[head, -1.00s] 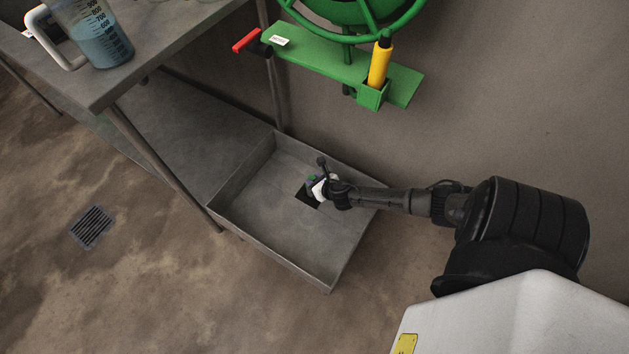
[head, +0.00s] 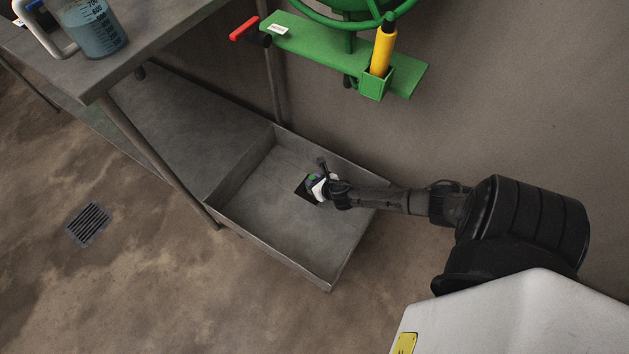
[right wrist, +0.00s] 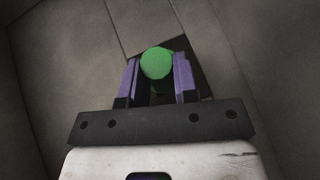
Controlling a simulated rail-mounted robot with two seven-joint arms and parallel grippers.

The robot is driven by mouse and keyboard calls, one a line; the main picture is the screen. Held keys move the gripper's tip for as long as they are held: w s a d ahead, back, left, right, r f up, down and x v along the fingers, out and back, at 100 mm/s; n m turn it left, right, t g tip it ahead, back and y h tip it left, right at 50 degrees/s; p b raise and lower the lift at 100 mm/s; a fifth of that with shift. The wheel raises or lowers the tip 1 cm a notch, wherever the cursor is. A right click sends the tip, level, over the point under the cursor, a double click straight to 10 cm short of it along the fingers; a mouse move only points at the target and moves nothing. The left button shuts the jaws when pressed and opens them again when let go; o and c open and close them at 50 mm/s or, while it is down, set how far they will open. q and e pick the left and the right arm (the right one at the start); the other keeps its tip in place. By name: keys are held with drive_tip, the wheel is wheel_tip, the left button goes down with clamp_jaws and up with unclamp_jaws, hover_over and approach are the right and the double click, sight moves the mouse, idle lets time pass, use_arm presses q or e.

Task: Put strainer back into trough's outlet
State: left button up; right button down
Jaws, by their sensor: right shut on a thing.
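The grey metal trough (head: 255,228) stands low beside the bench, with a dark square outlet (head: 303,190) in its floor. My right gripper (head: 314,181) is down inside the trough, right at the outlet. It is shut on a green round-topped part, which I take to be the strainer (head: 312,177). In the right wrist view the strainer's green top (right wrist: 157,63) sits between the purple fingers of my right gripper (right wrist: 158,80). The dark outlet (right wrist: 200,68) shows behind and right of the fingers. The strainer's lower part is hidden, so I cannot tell whether it is inside the outlet. My left gripper is not in view.
A metal bench (head: 140,48) at upper left carries a jug of blue liquid (head: 92,28). A green bracket (head: 335,52) with a yellow handle (head: 382,50) and a red handle (head: 244,28) is above the trough. A floor drain (head: 88,224) lies left.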

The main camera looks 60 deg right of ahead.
drive_tip(key=shift+f+b, duration=0.55)
drive_tip(key=shift+f, duration=0.25)
drive_tip(key=shift+f+b, duration=0.9)
drive_tip(key=shift+f, duration=0.25)
drive_tip(key=c, duration=0.8)
unclamp_jaws()
drive_tip(key=shift+s+r+p, duration=0.15)
drive_tip(key=shift+r+p, duration=0.4)
wheel_tip(320, 180, up, 5)
drive_tip(key=s+a+p, duration=0.1)
drive_tip(key=s+p, duration=0.1)
drive_tip(key=p, duration=0.4)
drive_tip(key=shift+s+r, duration=0.15)
drive_tip(key=shift+s, duration=0.2)
